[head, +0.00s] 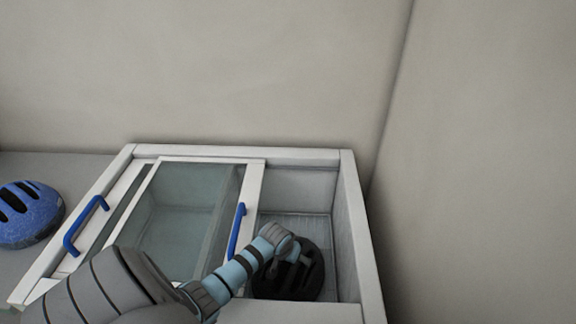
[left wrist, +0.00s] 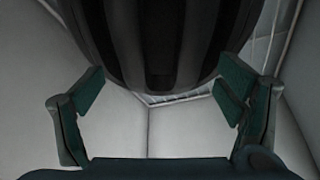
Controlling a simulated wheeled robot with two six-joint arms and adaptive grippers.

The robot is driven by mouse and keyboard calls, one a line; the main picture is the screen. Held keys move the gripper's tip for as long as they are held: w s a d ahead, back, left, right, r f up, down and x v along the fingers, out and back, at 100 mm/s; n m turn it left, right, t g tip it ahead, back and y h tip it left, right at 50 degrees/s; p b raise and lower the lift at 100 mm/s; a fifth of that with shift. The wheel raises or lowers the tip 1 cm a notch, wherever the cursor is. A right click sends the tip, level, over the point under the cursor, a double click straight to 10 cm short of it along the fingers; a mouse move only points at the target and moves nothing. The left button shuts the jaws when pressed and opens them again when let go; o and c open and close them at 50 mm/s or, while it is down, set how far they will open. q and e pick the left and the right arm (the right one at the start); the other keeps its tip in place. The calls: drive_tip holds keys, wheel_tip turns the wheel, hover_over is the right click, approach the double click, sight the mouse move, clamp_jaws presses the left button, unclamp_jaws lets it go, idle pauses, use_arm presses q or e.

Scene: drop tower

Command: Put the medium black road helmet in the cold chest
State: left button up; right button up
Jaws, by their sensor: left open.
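The cold chest (head: 347,200) is white with sliding glass lids and blue handles. Its right part is uncovered. The black helmet (head: 312,277) is inside that open right part, low down near the front wall. My left gripper (head: 285,243) reaches into the opening over the helmet; the arm hides part of it. In the left wrist view, the helmet (left wrist: 160,45) fills the top middle, with its dark ribs showing. The two fingers of my left gripper (left wrist: 160,88) are spread apart on either side of it. Whether they touch it cannot be told. My right gripper is out of view.
A blue helmet (head: 28,212) lies on the grey surface left of the chest. The glass lids (head: 190,205) cover the left and middle of the chest. Plain walls stand close behind and to the right. Room is free at the back of the open part.

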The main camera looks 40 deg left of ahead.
use_arm(q)
drive_tip(key=p+v, duration=0.4)
drive_tip(key=v, duration=0.7)
drive_tip(key=shift+r, duration=0.3)
